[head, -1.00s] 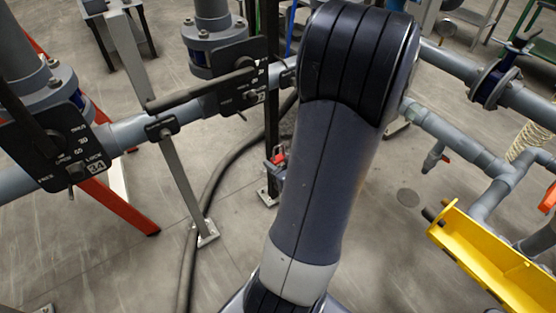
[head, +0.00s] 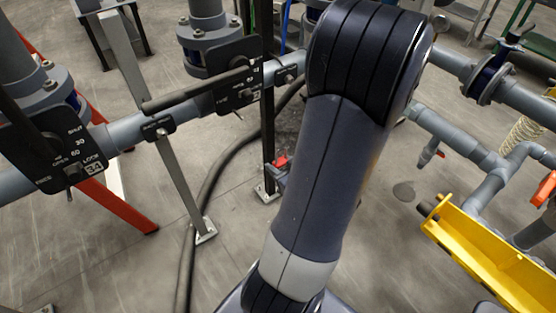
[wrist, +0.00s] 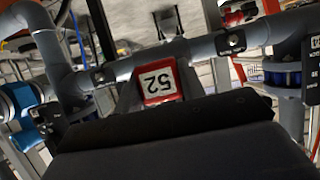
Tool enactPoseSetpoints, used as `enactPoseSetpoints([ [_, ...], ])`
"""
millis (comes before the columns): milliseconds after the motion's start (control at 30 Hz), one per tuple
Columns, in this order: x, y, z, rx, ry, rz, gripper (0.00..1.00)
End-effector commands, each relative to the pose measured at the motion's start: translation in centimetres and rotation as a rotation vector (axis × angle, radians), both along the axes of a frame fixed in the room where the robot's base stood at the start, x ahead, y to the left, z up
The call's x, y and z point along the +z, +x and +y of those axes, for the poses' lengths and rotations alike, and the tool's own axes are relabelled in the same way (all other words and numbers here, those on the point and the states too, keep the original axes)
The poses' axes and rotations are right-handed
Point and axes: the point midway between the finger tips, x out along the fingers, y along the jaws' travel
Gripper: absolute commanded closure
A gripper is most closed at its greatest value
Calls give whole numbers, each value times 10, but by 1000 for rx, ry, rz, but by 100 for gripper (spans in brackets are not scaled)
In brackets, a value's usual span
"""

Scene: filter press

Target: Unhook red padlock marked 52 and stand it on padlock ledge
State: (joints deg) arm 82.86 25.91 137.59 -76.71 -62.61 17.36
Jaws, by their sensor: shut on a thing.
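The red padlock (wrist: 158,84) shows in the wrist view with a white label reading 52, upside down in the picture. It sits just beyond the dark body of my gripper (wrist: 157,88), between the grey fingers, which are shut on it. Its shackle cannot be made out, and I cannot tell whether it still touches a hook. In the head view my arm hides the gripper and the padlock. I cannot pick out the padlock ledge with certainty in either view.
A grey pipe with black lever plates (head: 238,85) runs across the left of the head view. A red-topped fitting (head: 280,162) is beside the dark post, left of my arm. A yellow tray (head: 500,262) and a blue valve (head: 487,80) are at right. Open floor shows between.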

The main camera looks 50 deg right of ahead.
Motion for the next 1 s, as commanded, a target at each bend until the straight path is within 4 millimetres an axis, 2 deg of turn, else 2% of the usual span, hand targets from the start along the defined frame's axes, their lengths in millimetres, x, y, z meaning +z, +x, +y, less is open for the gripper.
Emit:
enactPoseSetpoints([
  [700, 0, -36, 8, -3, 1, 0, 86],
  [1000, 0, -43, 10, -1, 2, -1, 86],
])
